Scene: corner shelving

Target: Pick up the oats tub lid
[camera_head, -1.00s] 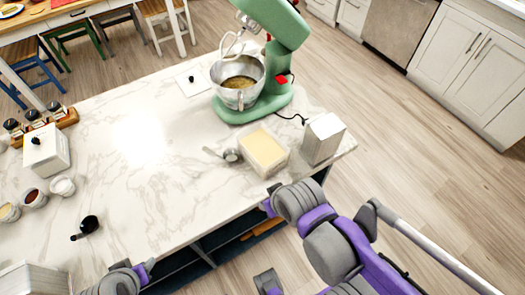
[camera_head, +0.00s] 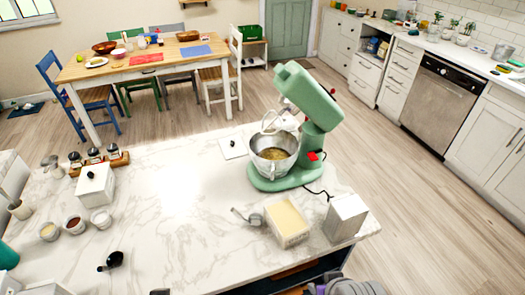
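A flat white square lid with a black knob (camera_head: 233,148) lies on the marble counter, left of the green stand mixer. It looks like the lid of the open white rectangular tub (camera_head: 288,222), which holds a pale cream content and stands at the counter's front right. I cannot read a label on the tub. Only a grey and purple part of my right arm shows at the bottom edge, right of centre. A small dark piece at the bottom edge left of centre may be part of my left arm. Neither gripper's fingers are visible.
The mixer (camera_head: 305,130) with its steel bowl (camera_head: 273,165) stands right of the lid. A metal scoop (camera_head: 248,217) lies beside the tub, and a white box (camera_head: 345,218) stands to its right. A lidded white canister (camera_head: 95,186) and small bowls are at left. The counter's middle is clear.

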